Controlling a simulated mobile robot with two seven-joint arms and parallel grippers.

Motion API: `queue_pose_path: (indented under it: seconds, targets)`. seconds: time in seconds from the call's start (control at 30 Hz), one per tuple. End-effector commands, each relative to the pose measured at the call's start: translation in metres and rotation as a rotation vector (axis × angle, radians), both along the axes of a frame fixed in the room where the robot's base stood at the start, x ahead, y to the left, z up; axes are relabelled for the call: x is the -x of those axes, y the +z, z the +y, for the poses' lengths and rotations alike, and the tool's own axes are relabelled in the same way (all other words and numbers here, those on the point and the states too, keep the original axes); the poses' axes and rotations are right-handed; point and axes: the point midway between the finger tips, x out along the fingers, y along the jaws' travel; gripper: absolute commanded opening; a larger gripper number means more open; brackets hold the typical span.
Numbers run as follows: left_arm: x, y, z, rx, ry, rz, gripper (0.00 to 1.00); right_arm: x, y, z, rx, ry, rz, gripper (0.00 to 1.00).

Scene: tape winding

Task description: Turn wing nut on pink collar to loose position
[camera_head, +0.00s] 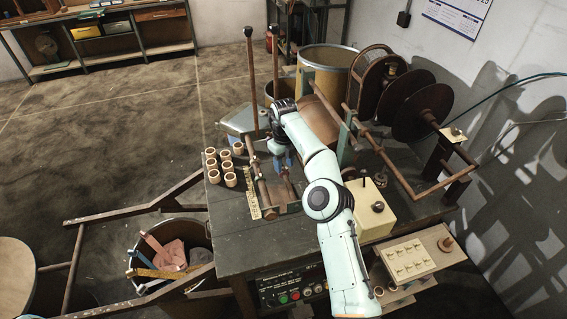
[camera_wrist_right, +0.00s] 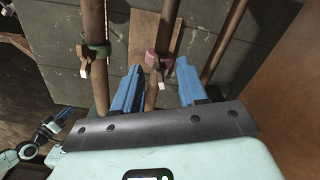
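The pink collar (camera_wrist_right: 151,58) sits around a wooden rod in the right wrist view, between and just beyond my fingertips. Its pale wing nut (camera_wrist_right: 158,72) points down toward the gripper. My right gripper (camera_wrist_right: 159,68) is open, with one blue finger on each side of the wing nut; I cannot tell whether either touches it. In the head view the right gripper (camera_head: 284,161) reaches down over the rods at the table's middle. The collar cannot be made out there.
Several wooden rings (camera_head: 229,166) stand on the table (camera_head: 232,224) left of the rods. Dark reels (camera_head: 420,105) and a control box (camera_head: 371,208) stand to the right.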

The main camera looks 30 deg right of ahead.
Motion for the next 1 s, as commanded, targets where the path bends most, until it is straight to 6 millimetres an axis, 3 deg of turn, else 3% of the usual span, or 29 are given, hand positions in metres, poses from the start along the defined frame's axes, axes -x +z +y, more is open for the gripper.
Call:
queue_pose_path:
  seconds: [0.03, 0.1, 0.13, 0.57, 1.0]
  targets:
    - [0.0000, 0.0000, 0.0000, 0.000, 0.000, 0.000, 0.32, 0.0000, 0.0001, 0.0001, 0.000, 0.000, 0.000, 0.29]
    - [0.0000, 0.0000, 0.0000, 0.000, 0.000, 0.000, 0.32, 0.0000, 0.0001, 0.0002, 0.000, 0.000, 0.000, 0.06]
    - [0.0000, 0.0000, 0.0000, 0.000, 0.000, 0.000, 0.32, 0.0000, 0.0001, 0.0002, 0.000, 0.000, 0.000, 0.00]
    - [0.0001, 0.0000, 0.0001, 0.000, 0.000, 0.000, 0.32, 0.0000, 0.0002, 0.0001, 0.000, 0.055, 0.000, 0.00]
    - [0.0001, 0.0000, 0.0001, 0.000, 0.000, 0.000, 0.32, 0.0003, 0.0002, -0.0001, -0.001, 0.394, 0.000, 0.00]
